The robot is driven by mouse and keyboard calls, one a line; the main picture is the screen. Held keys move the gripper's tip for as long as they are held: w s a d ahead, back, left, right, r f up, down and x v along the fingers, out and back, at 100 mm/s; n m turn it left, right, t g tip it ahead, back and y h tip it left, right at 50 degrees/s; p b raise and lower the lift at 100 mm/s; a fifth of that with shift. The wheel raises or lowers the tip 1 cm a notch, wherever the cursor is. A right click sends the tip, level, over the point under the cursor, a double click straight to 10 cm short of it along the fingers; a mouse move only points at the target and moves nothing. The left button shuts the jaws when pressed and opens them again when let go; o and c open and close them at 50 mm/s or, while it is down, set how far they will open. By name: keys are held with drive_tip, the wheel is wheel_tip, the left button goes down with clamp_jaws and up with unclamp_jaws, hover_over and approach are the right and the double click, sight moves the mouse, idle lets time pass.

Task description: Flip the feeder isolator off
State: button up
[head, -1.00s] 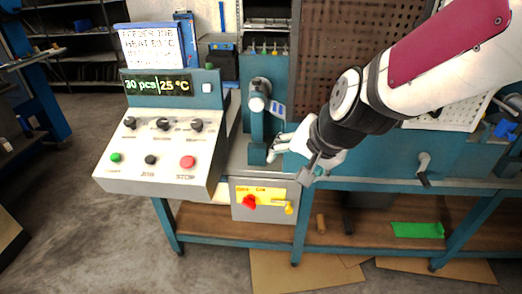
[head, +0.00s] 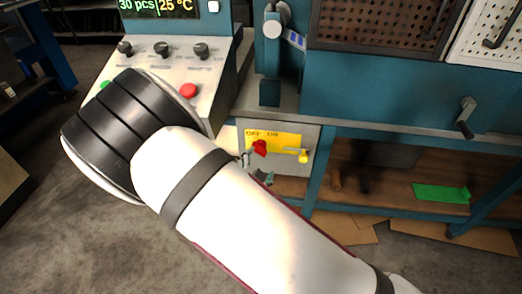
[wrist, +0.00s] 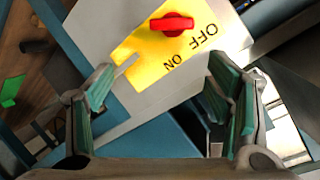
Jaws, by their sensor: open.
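The feeder isolator is a red rotary knob (head: 260,148) on a yellow plate (head: 287,138) marked OFF and ON, on a grey box under the bench edge. In the wrist view the red knob (wrist: 172,24) lies crosswise near the top, beyond my fingertips, with the labels upside down on the yellow plate (wrist: 143,72). I cannot tell which label it points at. My gripper (wrist: 160,65) is open and empty, its green-padded fingers apart. In the head view my gripper (head: 257,170) is mostly hidden by my arm, with fingertips just below and left of the knob.
The control console (head: 225,75) with a red button (head: 188,91) stands at the upper left, partly behind my arm. A crank (head: 466,117) is on the bench front at right. A green sheet (head: 441,193) lies on the lower shelf.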

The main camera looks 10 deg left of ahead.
sight(259, 152)
wheel_tip(259, 152, down, 5)
drive_tip(key=s+a+n+t+y+b, duration=0.1)
drive_tip(key=s+a+n+t+b, duration=0.1)
drive_tip(key=t, duration=0.2)
drive_tip(key=w+b, duration=0.1)
drive_tip(key=w, duration=0.3)
drive_tip(key=w+b, duration=0.1)
drive_tip(key=w, duration=0.4)
drive_tip(key=w+b, duration=0.1)
drive_tip(key=w, duration=0.3)
drive_tip(key=shift+w+d+r, duration=0.25)
drive_tip(key=shift+d, duration=0.15)
drive_tip(key=c, duration=1.2)
